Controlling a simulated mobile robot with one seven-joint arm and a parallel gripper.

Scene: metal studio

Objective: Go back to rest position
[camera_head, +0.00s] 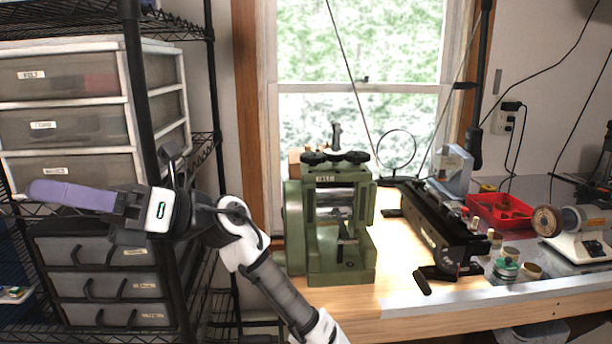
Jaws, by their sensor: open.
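My gripper (75,196) is at the left of the head view, at the end of my white and black arm. It points left, in front of the drawer shelf. Its purple finger part shows from the side, with no held object visible. The gap between the fingers is hard to see from this angle. My arm rises from the bottom middle and bends at the joint left of the green rolling mill (329,225). The gripper is apart from the mill and the bench.
A black wire shelf (131,100) with drawer units (62,128) stands behind my gripper. The wooden bench (400,300) on the right holds the mill, a black tool rail (437,228), a red tray (476,207), small jars (507,267) and a polishing machine (580,240). A window is behind.

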